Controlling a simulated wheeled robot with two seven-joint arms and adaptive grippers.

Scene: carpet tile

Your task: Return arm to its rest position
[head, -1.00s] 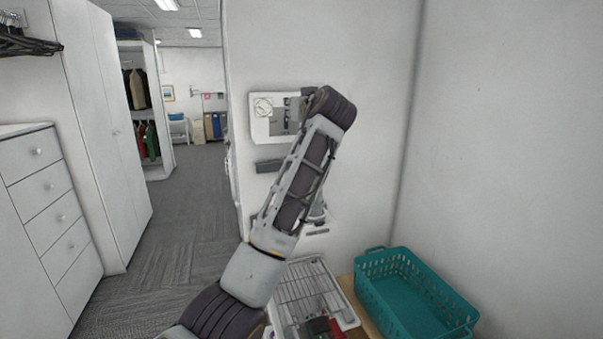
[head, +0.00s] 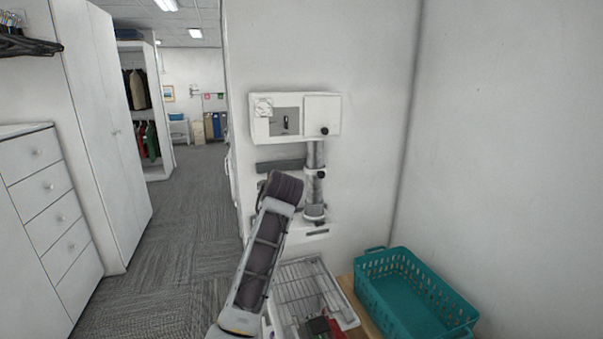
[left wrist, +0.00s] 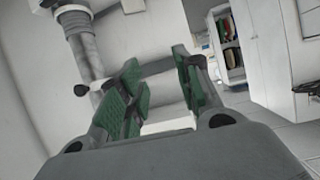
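My left arm (head: 257,265) rises from the bottom edge of the head view, with its dark rounded joint (head: 283,187) in front of the lower part of the wall unit. My left gripper is not visible in the head view. In the left wrist view, the left gripper (left wrist: 163,82) shows its green-padded fingers spread apart. Nothing is seen between them, and a pale wall and a column are behind.
A white wall unit (head: 323,116) with a grey vertical column (head: 315,185) is ahead. Below are a wire rack (head: 296,282) and a teal basket (head: 382,302) on a wooden surface. White drawers (head: 52,222) and a cabinet stand left. Carpeted floor (head: 190,210) is open between.

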